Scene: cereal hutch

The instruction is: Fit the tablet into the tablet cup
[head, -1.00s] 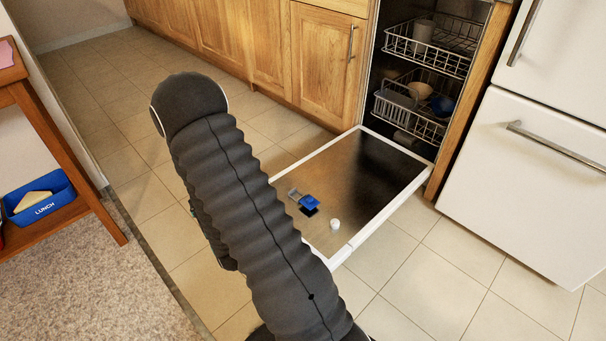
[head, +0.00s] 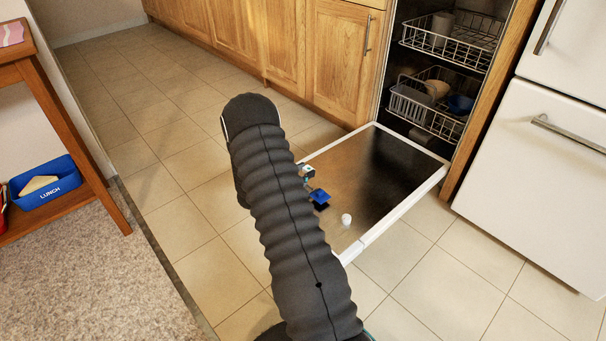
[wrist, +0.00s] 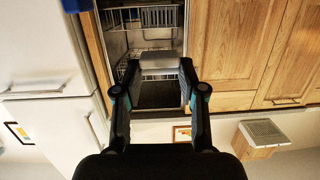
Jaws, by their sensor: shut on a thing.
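My gripper (head: 307,172) shows just right of my dark arm in the head view, above the open dishwasher door. In the wrist view its two fingers (wrist: 160,88) are closed on the sides of a pale grey block, which looks to be the tablet (wrist: 158,60). A blue piece with a dark patch below it, probably the tablet cup and its lid (head: 320,197), is on the door, below and right of the gripper. A blue edge also shows at the top of the wrist view (wrist: 75,5). The held block is apart from it. My arm hides part of the door.
The dishwasher door (head: 400,170) lies open and flat. A small white cylinder (head: 346,219) stands on it near the blue piece. Racks with dishes (head: 435,105) are inside. A white fridge (head: 540,180) is at right, wooden cabinets (head: 335,65) behind. A blue lunch box (head: 48,185) is at left.

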